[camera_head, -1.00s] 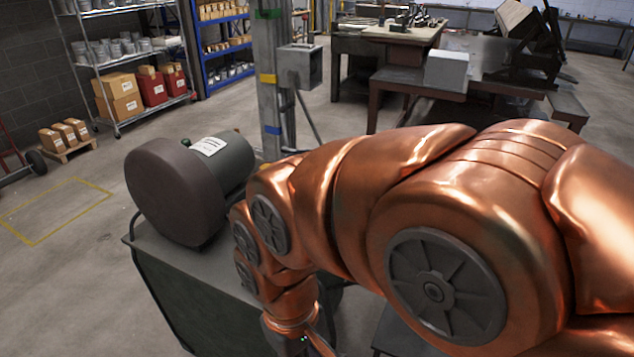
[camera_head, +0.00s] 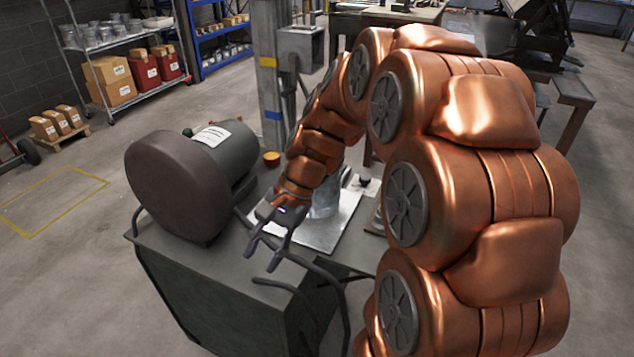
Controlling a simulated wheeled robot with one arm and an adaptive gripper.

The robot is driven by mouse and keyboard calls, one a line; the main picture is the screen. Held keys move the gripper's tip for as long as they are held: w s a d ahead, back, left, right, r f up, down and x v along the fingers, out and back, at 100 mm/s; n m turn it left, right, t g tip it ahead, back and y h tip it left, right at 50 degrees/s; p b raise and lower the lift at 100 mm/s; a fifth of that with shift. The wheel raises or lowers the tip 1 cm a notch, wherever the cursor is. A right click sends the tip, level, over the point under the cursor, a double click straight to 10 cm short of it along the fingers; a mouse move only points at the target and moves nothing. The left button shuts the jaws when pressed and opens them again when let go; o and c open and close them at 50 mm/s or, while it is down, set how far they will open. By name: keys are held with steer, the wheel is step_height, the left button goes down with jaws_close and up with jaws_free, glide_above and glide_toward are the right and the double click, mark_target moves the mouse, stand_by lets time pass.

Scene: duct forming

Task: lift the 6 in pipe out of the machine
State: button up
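The machine has a dark green cabinet (camera_head: 215,300) with a grey top and a large dark drum (camera_head: 178,190) on its left. A short shiny grey cylinder (camera_head: 325,203), possibly the 6 in pipe, stands on a bright metal plate (camera_head: 308,238) at the right of the top. My arm hides much of it. My gripper (camera_head: 261,259) is in front and to the left of this cylinder, over the grey top. Its two fingers are spread apart with nothing visible between them, and it appears apart from the cylinder.
A grey post (camera_head: 268,75) rises behind the machine. A curved black bar (camera_head: 325,285) runs along its front right side. A small orange-topped item (camera_head: 271,157) sits behind my gripper. Shelves (camera_head: 115,50) stand at the back left; the floor at left is mostly clear.

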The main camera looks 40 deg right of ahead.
steer(key=w+d+m+t+y, duration=0.25)
steer(key=w+d+m, duration=0.25)
steer(key=w+d, duration=0.25)
steer(key=w+d+m+t, duration=0.2)
steer(key=d+m+t, duration=0.15)
steer(key=d, duration=0.45)
steer(key=w+d+m+t+p, duration=0.1)
steer(key=w+d+m+t, duration=0.2)
steer(key=d, duration=0.6)
steer(key=w+d+m+t, duration=0.2)
steer(key=d+m, duration=0.3)
steer(key=d, duration=0.3)
steer(key=f+p+x, duration=0.1)
steer(key=p+x, duration=0.2)
steer(key=x, duration=0.9)
steer(key=shift+d, duration=0.35)
steer(key=shift+w, duration=0.15)
steer(key=shift+c, duration=0.2)
jaws_close()
